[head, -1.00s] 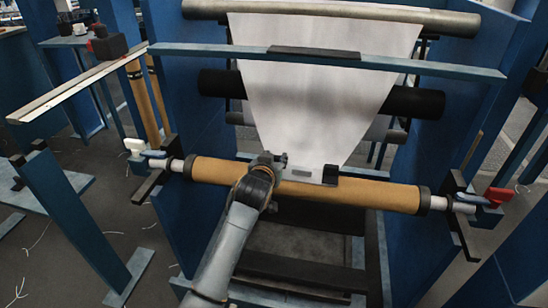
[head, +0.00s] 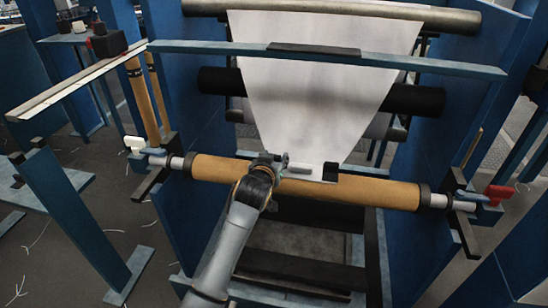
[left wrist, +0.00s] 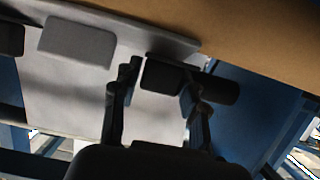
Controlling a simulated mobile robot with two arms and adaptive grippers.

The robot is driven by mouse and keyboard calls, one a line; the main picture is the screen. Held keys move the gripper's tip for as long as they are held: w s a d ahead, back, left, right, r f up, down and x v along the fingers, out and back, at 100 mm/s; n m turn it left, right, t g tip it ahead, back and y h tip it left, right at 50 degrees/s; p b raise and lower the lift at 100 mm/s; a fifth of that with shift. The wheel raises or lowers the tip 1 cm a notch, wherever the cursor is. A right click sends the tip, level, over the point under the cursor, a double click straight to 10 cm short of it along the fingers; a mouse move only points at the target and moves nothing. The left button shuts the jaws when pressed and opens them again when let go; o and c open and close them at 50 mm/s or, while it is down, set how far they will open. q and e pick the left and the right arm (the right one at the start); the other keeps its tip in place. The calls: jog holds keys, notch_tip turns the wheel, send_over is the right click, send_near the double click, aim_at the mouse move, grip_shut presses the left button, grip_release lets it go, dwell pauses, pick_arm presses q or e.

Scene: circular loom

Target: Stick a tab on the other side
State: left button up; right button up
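White fabric (head: 310,100) hangs down and narrows to a pale strip (head: 306,169) at the brown roll (head: 350,192). A black tab (head: 330,173) sits at the strip's right end; in the left wrist view it shows at the left edge (left wrist: 10,38). My left gripper (head: 280,161) is at the strip's left end. In the left wrist view a dark block, seemingly another tab (left wrist: 164,76), fills the gap between the fingers (left wrist: 160,85), close to the fabric's edge. Whether it touches the strip I cannot tell. My right gripper is out of view.
A grey flat piece (left wrist: 77,41) lies on the strip in the left wrist view. A black roller (head: 415,100) runs behind the fabric. A blue crossbar (head: 430,67) spans the frame above. Blue side panels (head: 440,140) stand on both sides.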

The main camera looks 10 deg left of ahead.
pick_arm(q)
jog(key=shift+o, duration=0.9)
jog(key=v, duration=1.2)
